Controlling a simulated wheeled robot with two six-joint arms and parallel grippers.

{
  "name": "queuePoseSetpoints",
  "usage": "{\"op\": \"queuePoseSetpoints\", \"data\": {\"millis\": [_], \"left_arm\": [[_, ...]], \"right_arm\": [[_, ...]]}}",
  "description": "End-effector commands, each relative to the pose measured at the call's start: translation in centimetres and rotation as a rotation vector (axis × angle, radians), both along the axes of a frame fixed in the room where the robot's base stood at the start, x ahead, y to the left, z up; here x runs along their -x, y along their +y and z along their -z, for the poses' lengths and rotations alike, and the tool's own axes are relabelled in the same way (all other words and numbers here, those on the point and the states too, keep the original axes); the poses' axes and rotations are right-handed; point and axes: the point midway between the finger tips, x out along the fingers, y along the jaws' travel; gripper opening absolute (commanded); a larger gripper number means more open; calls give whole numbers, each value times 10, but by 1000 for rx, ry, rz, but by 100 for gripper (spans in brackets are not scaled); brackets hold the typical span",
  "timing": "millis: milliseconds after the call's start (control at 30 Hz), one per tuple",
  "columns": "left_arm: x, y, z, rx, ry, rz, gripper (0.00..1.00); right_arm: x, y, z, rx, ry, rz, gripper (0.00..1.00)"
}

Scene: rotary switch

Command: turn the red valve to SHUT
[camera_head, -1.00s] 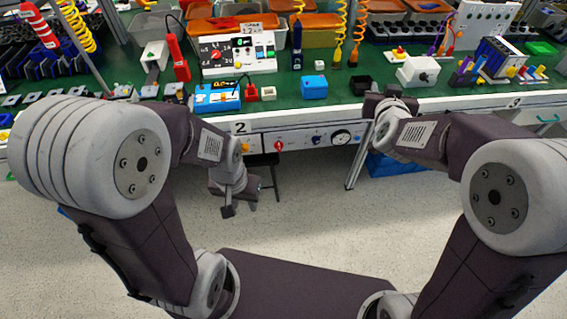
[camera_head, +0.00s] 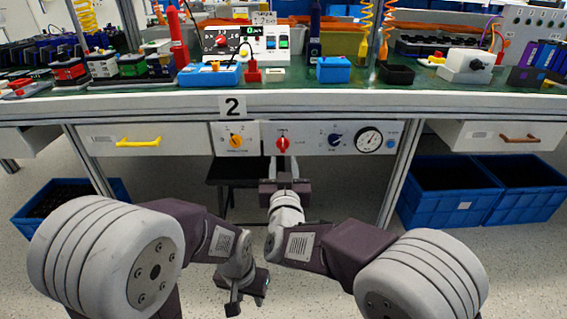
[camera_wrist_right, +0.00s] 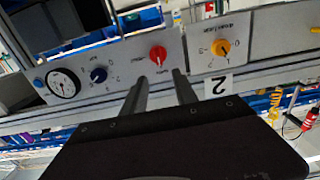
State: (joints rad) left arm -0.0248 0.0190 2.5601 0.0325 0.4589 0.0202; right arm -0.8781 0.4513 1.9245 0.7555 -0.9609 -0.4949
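The red valve (camera_head: 282,144) is a small knob on the light panel under the bench top. In the head view its handle looks about upright; its labels are too small to read. The right wrist view shows the same red valve (camera_wrist_right: 158,53) from a flipped angle. My right gripper (camera_head: 284,168) is just below and in front of the valve. In the right wrist view its two fingers (camera_wrist_right: 160,84) are apart with nothing between them, their tips short of the valve. My left gripper (camera_head: 234,305) hangs low at left, away from the panel; its fingers are unclear.
The panel also carries a yellow knob (camera_head: 236,140), a blue knob (camera_head: 334,140) and a round gauge (camera_head: 368,141). A drawer with a yellow handle (camera_head: 138,142) is at left. A dark stool (camera_head: 232,172) stands behind my arms. Blue crates (camera_head: 447,207) sit at right.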

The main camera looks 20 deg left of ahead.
Motion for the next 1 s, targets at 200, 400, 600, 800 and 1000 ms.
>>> {"op": "queuePoseSetpoints", "data": {"millis": [200, 400, 600, 800, 1000], "left_arm": [[0, 0, -29, 0, 0, 0, 36], [0, 0, -12, 0, 0, 0, 36], [0, 0, -4, 0, 0, 0, 36], [0, 0, -5, 0, 0, 0, 36], [0, 0, -5, 0, 0, 0, 36]], "right_arm": [[-20, 5, -10, 4, 2, 3, 35], [-61, 16, 3, -2, 0, 3, 35], [-84, 23, 0, -1, -1, 1, 35], [-88, 24, -2, 1, 1, 1, 35], [-88, 24, -2, 1, 1, 1, 12]]}}
